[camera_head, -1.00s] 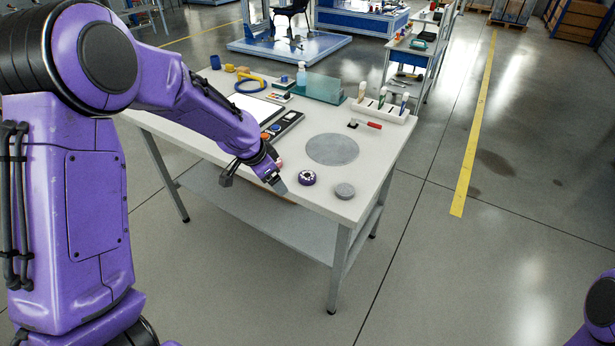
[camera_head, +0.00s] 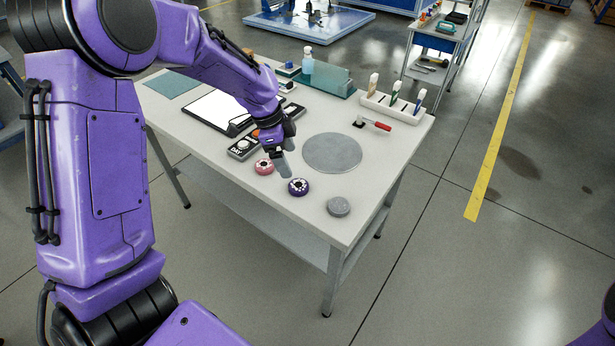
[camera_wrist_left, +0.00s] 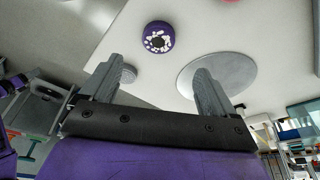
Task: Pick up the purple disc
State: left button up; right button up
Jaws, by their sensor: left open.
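The purple disc (camera_head: 298,187) lies flat on the white table near its front edge, with white marks around a dark centre. In the left wrist view the purple disc (camera_wrist_left: 158,37) shows beyond the fingertips, roughly between their lines. My left gripper (camera_head: 284,166) is above the table, just behind the purple disc, apart from it. In the left wrist view its two fingers (camera_wrist_left: 153,75) are spread with nothing held between them. My right gripper is not in view; a piece of my right arm shows at the bottom right.
A pink disc (camera_head: 264,167) lies left of the purple one and a grey disc (camera_head: 338,207) right of it. A large flat grey circle (camera_head: 332,153) lies behind. A red-handled tool (camera_head: 376,124) and a white rack (camera_head: 391,107) are farther back. The table's front edge is close.

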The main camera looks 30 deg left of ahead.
aim_at(298, 185)
pick_arm(q)
jog(key=p+x, duration=0.2)
jog(key=x, duration=0.7)
jog(key=shift+s+d+f, duration=0.1)
jog(key=shift+d+f, duration=0.05)
jog(key=shift+f, duration=0.2)
jog(key=c, duration=1.2)
